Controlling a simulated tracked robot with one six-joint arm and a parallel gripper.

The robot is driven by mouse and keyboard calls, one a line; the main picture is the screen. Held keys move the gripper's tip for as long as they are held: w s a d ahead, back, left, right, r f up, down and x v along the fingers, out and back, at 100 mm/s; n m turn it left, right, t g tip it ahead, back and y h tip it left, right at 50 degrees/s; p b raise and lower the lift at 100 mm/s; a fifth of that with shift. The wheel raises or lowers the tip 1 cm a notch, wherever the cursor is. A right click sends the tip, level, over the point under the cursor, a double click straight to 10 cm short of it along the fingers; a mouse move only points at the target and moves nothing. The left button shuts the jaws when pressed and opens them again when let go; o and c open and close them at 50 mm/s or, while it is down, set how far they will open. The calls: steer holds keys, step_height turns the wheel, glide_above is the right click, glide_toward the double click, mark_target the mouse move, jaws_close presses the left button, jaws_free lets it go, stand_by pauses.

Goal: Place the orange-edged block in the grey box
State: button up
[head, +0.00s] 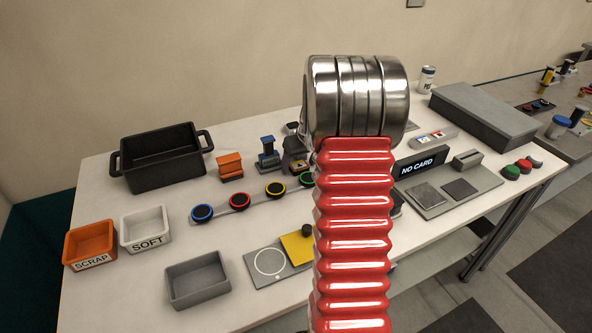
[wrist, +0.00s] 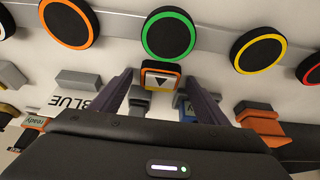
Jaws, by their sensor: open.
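The orange-edged block (wrist: 161,75) shows in the wrist view, with a pale face bearing a black triangle. My gripper (wrist: 158,84) is open, with one dark finger on each side of the block in the picture. I cannot tell whether either finger touches it.
Orange SCRAP (head: 91,259) and white SOFT (head: 147,244) bins stand left of the grey box. A black pot (head: 160,160) is behind. A row of coloured discs (head: 239,200), an orange stand (head: 230,166) and a yellow pad (head: 297,247) lie nearby. A large grey slab (head: 485,112) is at right.

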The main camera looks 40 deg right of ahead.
steer(key=shift+c, duration=0.5)
steer(key=c, duration=1.1)
steer(key=shift+c, duration=0.2)
step_height(320, 180, up, 10)
stand_by(0.4)
